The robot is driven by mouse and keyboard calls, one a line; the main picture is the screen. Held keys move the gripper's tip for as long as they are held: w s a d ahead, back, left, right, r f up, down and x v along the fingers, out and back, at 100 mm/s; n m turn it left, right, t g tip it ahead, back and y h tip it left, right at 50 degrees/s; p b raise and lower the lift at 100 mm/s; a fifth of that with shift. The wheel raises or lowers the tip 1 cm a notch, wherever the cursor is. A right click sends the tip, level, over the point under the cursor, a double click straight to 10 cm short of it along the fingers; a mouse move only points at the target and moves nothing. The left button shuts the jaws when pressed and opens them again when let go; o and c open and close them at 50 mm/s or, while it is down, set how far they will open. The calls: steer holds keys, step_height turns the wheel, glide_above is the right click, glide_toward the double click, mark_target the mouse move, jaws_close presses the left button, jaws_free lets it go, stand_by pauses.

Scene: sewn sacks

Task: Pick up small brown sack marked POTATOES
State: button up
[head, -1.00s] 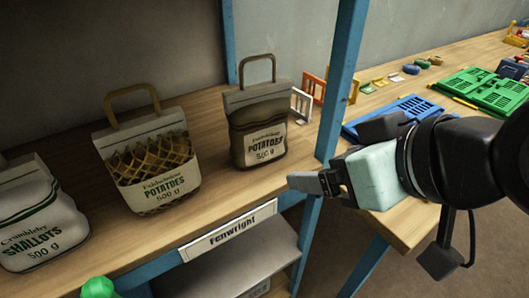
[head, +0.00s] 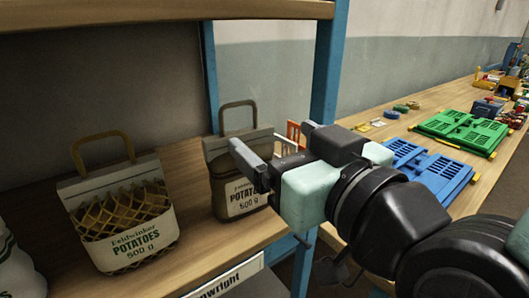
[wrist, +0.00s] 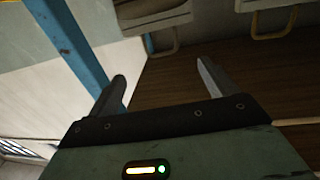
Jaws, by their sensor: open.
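The small brown sack marked POTATOES (head: 222,172) stands upright on the wooden shelf beside the blue post, its brown handle loop up. My gripper (head: 262,155) is open and empty, in front of the sack in the head view and covering part of its right side and label. In the wrist view, my gripper (wrist: 162,75) has its fingers apart with nothing between them. A sack with a dull handle (wrist: 155,18) shows beyond them at the top edge, mostly cut off. I cannot tell whether a finger touches the sack.
A net-patterned sack marked POTATOES (head: 125,225) with an ochre handle stands to the left. A white sack (head: 15,265) is cut off at the left edge. The blue post (head: 326,75) rises close behind my gripper. A higher shelf (head: 160,14) spans the top. Blue crates (head: 432,170) lie at right.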

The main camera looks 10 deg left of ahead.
steer(key=p+x, duration=0.1)
steer(key=p, duration=0.3)
steer(key=p+x, duration=0.2)
steer(key=p, duration=0.2)
steer(key=shift+w+r, duration=0.1)
steer(key=shift+r, duration=0.15)
steer(key=p, duration=0.2)
steer(key=shift+a+p, duration=0.2)
steer(key=shift+p, duration=0.2)
steer(key=p+x, duration=0.1)
steer(key=x, duration=0.2)
steer(key=p+x, duration=0.1)
steer(key=x, duration=0.2)
steer(key=f+p+x, duration=0.1)
steer(key=p+x, duration=0.1)
steer(key=x, duration=0.1)
steer(key=shift+w+a+f, duration=0.15)
steer(key=shift+w+a, duration=0.25)
steer(key=shift+w, duration=0.05)
jaws_close()
